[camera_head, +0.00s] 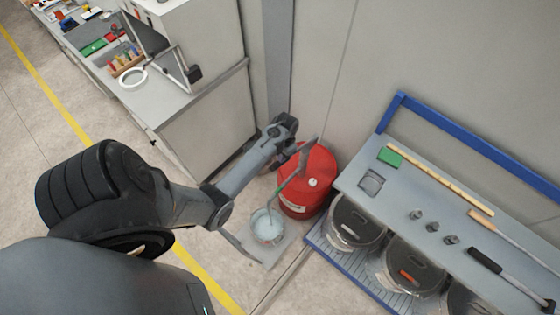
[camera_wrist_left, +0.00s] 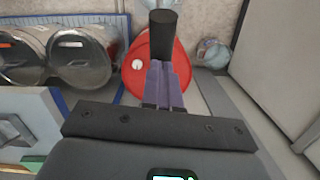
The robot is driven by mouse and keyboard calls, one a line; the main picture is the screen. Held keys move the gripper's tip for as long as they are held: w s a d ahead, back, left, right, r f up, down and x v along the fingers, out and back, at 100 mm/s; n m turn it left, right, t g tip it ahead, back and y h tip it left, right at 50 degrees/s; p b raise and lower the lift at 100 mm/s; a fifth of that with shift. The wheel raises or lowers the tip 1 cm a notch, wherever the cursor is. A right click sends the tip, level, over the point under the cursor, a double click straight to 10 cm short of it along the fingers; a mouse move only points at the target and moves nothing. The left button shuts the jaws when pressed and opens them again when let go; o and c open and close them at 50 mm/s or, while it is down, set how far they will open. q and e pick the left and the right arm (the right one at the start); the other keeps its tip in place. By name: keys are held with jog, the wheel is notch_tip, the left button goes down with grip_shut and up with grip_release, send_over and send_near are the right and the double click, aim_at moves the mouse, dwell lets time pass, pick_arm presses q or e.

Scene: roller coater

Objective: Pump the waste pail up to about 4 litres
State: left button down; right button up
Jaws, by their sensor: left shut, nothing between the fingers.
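The red drum (camera_head: 318,174) stands against the wall, with a grey pump lever (camera_head: 307,152) above it and a thin spout running down to the waste pail (camera_head: 268,228). The small metal pail stands on a flat grey plate (camera_head: 285,245) and shows pale bluish contents; its level cannot be read. My left gripper (camera_head: 286,124) is above and just left of the drum. In the left wrist view its fingers (camera_wrist_left: 166,88) are shut and empty, pointing at a black cylindrical handle (camera_wrist_left: 163,36) over the red drum. Whether they touch it is unclear. My right gripper is out of view.
A grey bench (camera_head: 350,185) with a blue frame stands right of the drum, holding tools and small weights. Lidded metal drums (camera_head: 354,222) stand beneath it. A grey cabinet (camera_head: 205,135) is at left. Open floor lies in front of the pail.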

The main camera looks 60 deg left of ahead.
pick_arm(q)
jog(key=shift+f, duration=0.15)
jog(key=shift+f+b, duration=1.15)
jog(key=shift+f, duration=0.9)
jog(key=shift+w, duration=0.1)
jog(key=shift+w+a+r, duration=0.2)
jog(key=shift+w+r, duration=0.05)
jog(key=shift+w, duration=0.45)
jog(key=shift+w+a+r, duration=0.15)
jog(key=shift+w+r, duration=0.1)
jog(key=shift+w, duration=0.45)
jog(key=shift+r, duration=0.1)
